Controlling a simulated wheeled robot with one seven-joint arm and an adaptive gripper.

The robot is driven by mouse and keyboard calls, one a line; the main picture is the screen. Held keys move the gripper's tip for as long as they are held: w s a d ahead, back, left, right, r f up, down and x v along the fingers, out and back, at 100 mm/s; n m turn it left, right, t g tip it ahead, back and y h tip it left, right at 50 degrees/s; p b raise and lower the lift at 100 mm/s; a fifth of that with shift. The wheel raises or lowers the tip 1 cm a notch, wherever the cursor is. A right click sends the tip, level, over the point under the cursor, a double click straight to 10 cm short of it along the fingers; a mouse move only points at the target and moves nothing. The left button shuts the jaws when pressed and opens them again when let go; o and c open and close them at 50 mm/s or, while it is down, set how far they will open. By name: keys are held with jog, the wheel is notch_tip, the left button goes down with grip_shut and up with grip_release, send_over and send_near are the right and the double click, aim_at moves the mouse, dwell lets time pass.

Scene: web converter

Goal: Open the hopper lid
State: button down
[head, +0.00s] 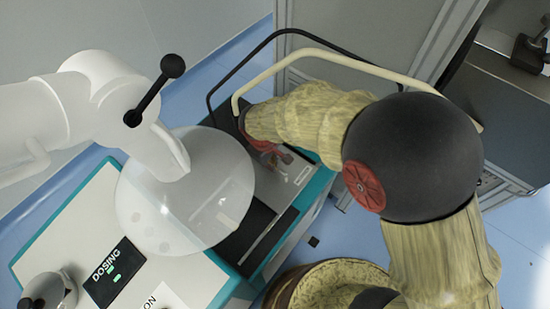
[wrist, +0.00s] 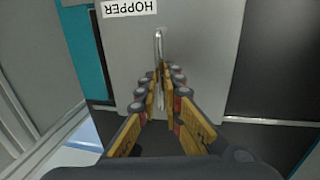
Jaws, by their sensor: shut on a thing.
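The hopper lid (wrist: 205,50) is a flat grey panel filling the middle of the wrist view, with an upside-down HOPPER label (wrist: 130,8) at its top edge. A slim metal bar handle (wrist: 158,42) stands on it. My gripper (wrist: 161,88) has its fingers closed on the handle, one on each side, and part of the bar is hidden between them. In the head view my gripper (head: 272,156) is over the teal-edged machine, and my arm hides much of the lid. I cannot tell there whether the lid is raised.
A clear dome (head: 185,190) and a white arm-like machine part with a black knob lever (head: 155,90) stand left of my gripper. A DOSING panel (head: 112,272) is at lower left. Black and cream rails (head: 340,57) curve behind my arm, before a grey cabinet (head: 370,30).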

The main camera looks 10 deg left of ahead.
aim_at(268, 178)
jog(key=c, duration=1.9)
grip_release()
jog(key=r, duration=0.4)
jog(key=s+r, duration=0.1)
jog(key=r, duration=0.2)
jog(key=s+a+r, duration=0.1)
jog(key=r, duration=0.3)
jog(key=shift+a+r, duration=0.1)
jog(key=shift+r, duration=0.25)
